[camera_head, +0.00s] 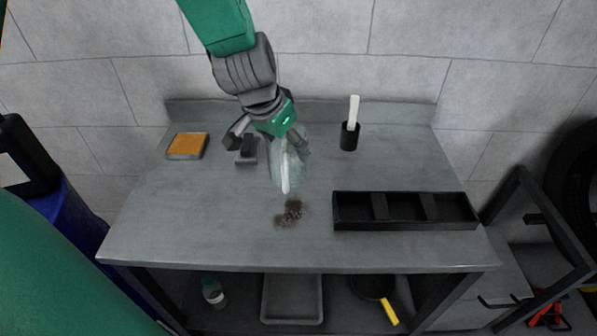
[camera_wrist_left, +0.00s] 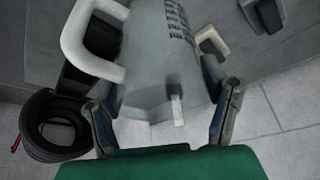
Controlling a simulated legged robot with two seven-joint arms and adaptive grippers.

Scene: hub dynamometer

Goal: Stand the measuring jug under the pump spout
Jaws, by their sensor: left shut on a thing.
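The measuring jug (camera_head: 287,172) is a clear grey, translucent vessel with a white handle, above the middle of the bench. My left gripper (camera_head: 287,139) comes down from the back and is shut on it. In the left wrist view the jug (camera_wrist_left: 155,60) sits between my two fingers (camera_wrist_left: 165,108). Its white handle is on the left and dark scale markings show on its wall. I cannot tell whether its base touches the bench. No pump spout can be made out clearly. My right gripper is out of view.
The grey bench (camera_head: 190,220) carries an orange-topped block (camera_head: 187,145), a small dark grey block (camera_head: 246,155), a black cup with a white-handled tool (camera_head: 349,136), a black compartment tray (camera_head: 405,212) and a dark brown patch (camera_head: 289,213). A blue drum (camera_head: 72,208) stands left.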

